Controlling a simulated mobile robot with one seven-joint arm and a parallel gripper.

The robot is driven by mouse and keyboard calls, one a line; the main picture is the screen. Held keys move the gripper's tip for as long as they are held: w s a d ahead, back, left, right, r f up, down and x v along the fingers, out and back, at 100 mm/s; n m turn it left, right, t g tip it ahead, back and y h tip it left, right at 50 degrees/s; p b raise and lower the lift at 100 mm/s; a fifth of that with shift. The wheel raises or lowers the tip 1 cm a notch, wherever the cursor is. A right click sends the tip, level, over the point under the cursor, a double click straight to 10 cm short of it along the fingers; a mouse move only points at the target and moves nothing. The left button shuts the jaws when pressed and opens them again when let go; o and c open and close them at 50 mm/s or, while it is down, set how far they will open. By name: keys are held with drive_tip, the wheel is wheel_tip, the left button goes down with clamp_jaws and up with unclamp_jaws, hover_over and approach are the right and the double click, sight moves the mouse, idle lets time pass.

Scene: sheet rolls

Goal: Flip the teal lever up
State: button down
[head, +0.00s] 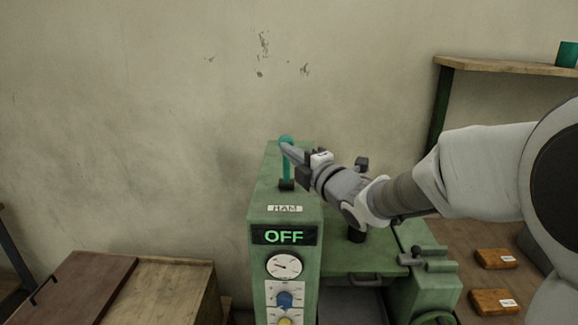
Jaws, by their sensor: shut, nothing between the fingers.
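The teal lever (287,168) stands upright on top of a green machine cabinet (258,205), with a round teal knob at its top and a dark base block. My gripper (284,148) reaches in from the right and is shut. Its fingertips are at the upper part of the lever, just below the knob, and overlap it in the picture. I cannot tell whether they touch it. A label reading "RAM" and a display reading "OFF" (285,236) are on the cabinet below the lever.
A gauge (284,266) and blue knob (284,299) are on the cabinet front. A wooden box (175,290) stands at lower left. Brown blocks (496,259) lie at lower right. A shelf (505,66) is at upper right. The wall behind the lever is bare.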

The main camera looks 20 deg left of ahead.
drive_tip(key=shift+m+g+h, duration=0.3)
drive_tip(key=shift+m+g, duration=0.1)
drive_tip(key=shift+g, duration=0.1)
drive_tip(key=w, duration=0.2)
drive_tip(key=w+a+r, duration=0.1)
drive_tip(key=w, duration=0.1)
drive_tip(key=w+r, duration=0.1)
drive_tip(key=w, duration=0.1)
drive_tip(key=shift+a+r+p, duration=0.1)
drive_tip(key=shift+a+p, duration=0.1)
drive_tip(key=shift+p, duration=0.1)
drive_tip(key=w, duration=0.2)
drive_tip(key=shift+w+a+r, duration=0.25)
drive_tip(key=shift+w+a, duration=0.05)
drive_tip(key=shift+w, duration=0.1)
drive_tip(key=shift+r, duration=0.1)
